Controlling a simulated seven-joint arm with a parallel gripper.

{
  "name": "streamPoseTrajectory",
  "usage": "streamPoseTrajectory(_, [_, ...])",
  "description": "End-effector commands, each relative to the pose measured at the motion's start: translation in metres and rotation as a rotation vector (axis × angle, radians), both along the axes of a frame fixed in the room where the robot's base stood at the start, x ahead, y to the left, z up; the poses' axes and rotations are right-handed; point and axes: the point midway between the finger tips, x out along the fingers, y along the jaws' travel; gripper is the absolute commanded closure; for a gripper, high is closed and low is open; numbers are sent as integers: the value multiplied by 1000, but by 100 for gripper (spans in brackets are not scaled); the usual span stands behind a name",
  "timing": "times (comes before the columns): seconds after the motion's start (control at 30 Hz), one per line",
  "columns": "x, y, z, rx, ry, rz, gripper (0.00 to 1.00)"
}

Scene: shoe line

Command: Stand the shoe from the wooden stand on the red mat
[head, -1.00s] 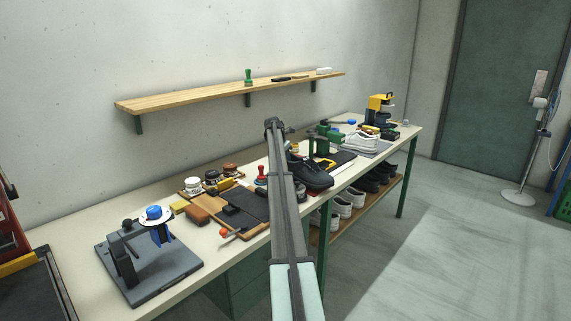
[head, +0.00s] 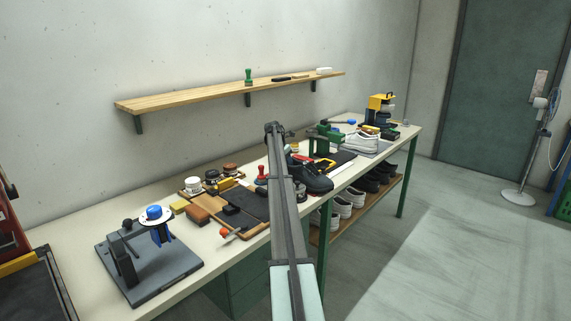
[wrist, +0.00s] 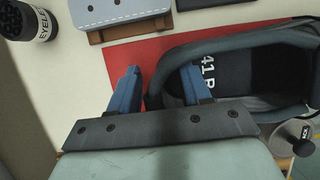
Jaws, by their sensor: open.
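The dark shoe (head: 316,180) stands near the front edge of the bench. In the wrist view its padded collar and the insole (wrist: 240,75) marked "41 R" fill the right side. The red mat (wrist: 125,58) shows beneath and beside it; the shoe looks upright on it, though its sole is hidden. My gripper (wrist: 160,78) is open at the shoe's collar. Its right blue finger overlaps the shoe opening and its left finger is outside, over the mat. In the head view my arm hides the fingers. I cannot make out the wooden stand for certain.
A round container (wrist: 32,22) marked "EYELE" and a grey-blue plate (wrist: 118,12) lie beyond the mat. A white shoe (head: 362,143) stands farther along the bench. A blue-topped press (head: 155,225) is at left. Tools crowd the bench behind my arm.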

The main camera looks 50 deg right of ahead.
Motion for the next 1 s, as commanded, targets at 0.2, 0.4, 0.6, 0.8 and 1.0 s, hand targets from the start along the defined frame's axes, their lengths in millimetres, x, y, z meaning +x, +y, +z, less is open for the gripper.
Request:
streamPoseTrajectory(0.2, [0, 3, 10, 0, -1, 0, 52])
streamPoseTrajectory(0.4, [2, 16, 40, -1, -1, 0, 52])
streamPoseTrajectory(0.6, [3, 30, 74, -1, -1, 0, 52])
streamPoseTrajectory(0.8, [4, 40, 100, -1, -1, 0, 52])
streamPoseTrajectory(1.0, [4, 46, 112, 0, 0, 0, 52])
